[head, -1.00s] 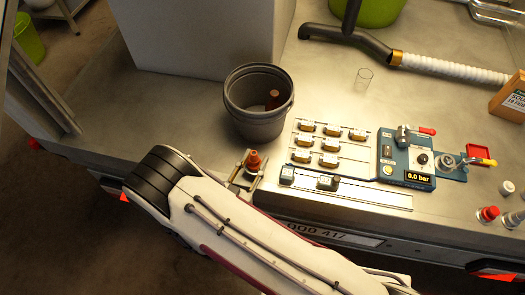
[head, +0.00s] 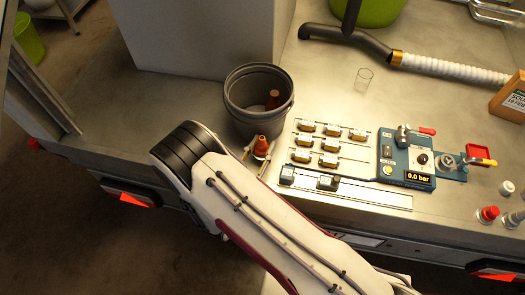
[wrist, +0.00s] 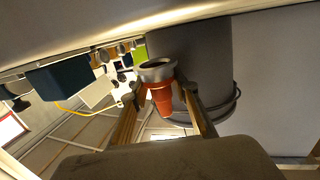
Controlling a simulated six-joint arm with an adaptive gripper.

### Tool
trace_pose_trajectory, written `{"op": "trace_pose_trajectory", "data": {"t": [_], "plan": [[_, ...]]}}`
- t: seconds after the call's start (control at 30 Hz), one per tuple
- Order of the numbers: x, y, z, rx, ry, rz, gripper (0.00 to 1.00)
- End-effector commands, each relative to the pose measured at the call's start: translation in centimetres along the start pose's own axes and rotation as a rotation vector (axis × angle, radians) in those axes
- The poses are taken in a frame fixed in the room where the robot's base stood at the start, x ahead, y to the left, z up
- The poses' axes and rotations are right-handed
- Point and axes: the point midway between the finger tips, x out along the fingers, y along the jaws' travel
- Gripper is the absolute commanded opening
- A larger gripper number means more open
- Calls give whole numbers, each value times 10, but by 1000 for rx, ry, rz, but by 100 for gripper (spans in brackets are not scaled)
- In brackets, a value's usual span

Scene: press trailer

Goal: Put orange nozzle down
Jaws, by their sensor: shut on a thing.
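An orange nozzle (head: 261,144) is between the fingers of my gripper (head: 257,153) in the head view, just in front of the grey bucket, its narrow end up. In the wrist view my gripper (wrist: 161,97) is shut on the orange nozzle (wrist: 162,98), one finger on each side, and its metal ring end points towards the worktop. I cannot tell whether the nozzle touches the worktop. A second orange-red piece (head: 272,99) lies inside the grey bucket (head: 252,122); much of it is hidden.
The bucket also shows close behind the nozzle in the wrist view (wrist: 205,60). To the right are rows of small blocks (head: 328,145) and a blue pressure panel (head: 408,160). The worktop (head: 180,95) left of the bucket is bare.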

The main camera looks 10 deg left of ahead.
Motion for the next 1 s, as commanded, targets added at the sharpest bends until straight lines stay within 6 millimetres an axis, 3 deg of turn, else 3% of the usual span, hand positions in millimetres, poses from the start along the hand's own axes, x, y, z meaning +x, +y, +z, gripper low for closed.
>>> {"op": "trace_pose_trajectory", "data": {"t": [0.4, 0.97, 1.0], "plan": [[6, 0, 31, 0, 0, 0, 5], [6, 0, 37, 1, 0, 0, 5], [6, 0, 38, 0, -1, 0, 32]]}}
